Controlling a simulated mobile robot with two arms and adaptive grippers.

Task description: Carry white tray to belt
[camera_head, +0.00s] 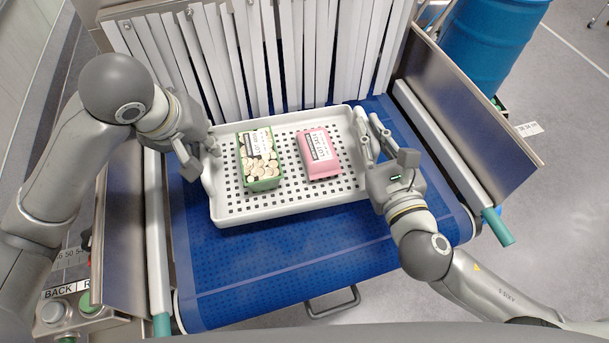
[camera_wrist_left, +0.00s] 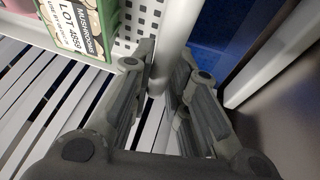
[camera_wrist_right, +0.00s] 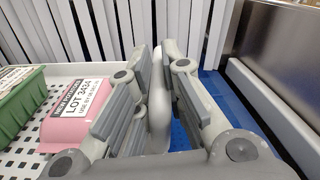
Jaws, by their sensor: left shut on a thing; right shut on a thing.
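The white tray (camera_head: 290,207) is a perforated tray over the blue belt (camera_head: 262,268), in front of the strip curtain. It carries a green box of mushrooms (camera_head: 262,182) on its left and a pink package (camera_head: 319,153) on its right. My left gripper (camera_head: 209,150) is shut on the tray's left rim; in the left wrist view its fingers (camera_wrist_left: 157,88) close around the rim. My right gripper (camera_head: 366,137) is shut on the tray's right rim; the right wrist view shows its fingers (camera_wrist_right: 158,90) on either side of it. I cannot tell whether the tray touches the belt.
White curtain strips (camera_head: 285,60) hang behind the tray. Metal side guards (camera_head: 480,105) flank the belt. A blue barrel (camera_head: 490,45) stands at the back right. A control box with buttons (camera_head: 70,305) is at the lower left. The front of the belt is clear.

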